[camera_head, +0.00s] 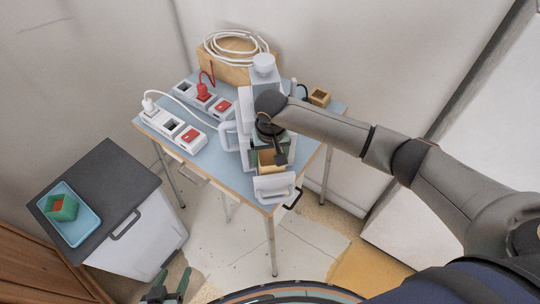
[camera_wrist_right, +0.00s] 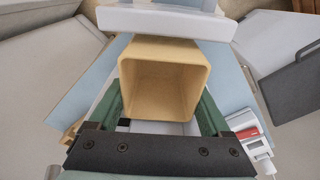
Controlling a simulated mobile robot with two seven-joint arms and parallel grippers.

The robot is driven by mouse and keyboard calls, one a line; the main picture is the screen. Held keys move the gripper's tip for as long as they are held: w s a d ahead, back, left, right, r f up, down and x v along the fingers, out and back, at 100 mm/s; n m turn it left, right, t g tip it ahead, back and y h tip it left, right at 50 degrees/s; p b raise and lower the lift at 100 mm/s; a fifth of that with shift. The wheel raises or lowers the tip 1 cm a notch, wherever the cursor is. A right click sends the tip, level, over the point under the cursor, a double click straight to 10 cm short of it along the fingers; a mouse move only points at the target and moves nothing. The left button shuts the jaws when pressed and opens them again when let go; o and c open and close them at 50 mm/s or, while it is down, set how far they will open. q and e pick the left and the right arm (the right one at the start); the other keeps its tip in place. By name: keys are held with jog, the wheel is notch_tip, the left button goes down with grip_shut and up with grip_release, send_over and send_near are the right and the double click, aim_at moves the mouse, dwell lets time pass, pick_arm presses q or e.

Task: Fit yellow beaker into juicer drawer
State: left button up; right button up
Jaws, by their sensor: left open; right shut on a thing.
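The yellow beaker (camera_head: 268,161) is square and hollow. It is in my right gripper (camera_head: 272,152), with a green finger on each side of it in the right wrist view (camera_wrist_right: 160,85). The white juicer (camera_head: 246,105) stands on the blue table. Its drawer (camera_head: 273,187) is pulled out toward me, and its white front also shows at the top of the wrist view (camera_wrist_right: 165,20). The beaker is over or within the drawer area; whether it touches the drawer floor is hidden. My left gripper (camera_head: 166,290) is open and empty at the bottom edge, away from the table.
White power strips (camera_head: 172,126) with red switches and plugs lie left of the juicer. A wooden box with a coiled white cable (camera_head: 232,60) stands behind. A dark-topped cabinet (camera_head: 110,180) holds a blue tray (camera_head: 85,222) with a green-and-red box (camera_head: 61,207).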

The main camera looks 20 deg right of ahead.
jog(key=shift+f+b, duration=0.6)
jog(key=shift+f, duration=0.85)
dwell(0.6)
jog(key=o, duration=1.3)
jog(key=shift+s, duration=0.1)
notch_tip(320, 180, up, 13)
jog(key=s, duration=0.1)
jog(key=shift+f, duration=0.15)
jog(key=shift+s+f, duration=0.1)
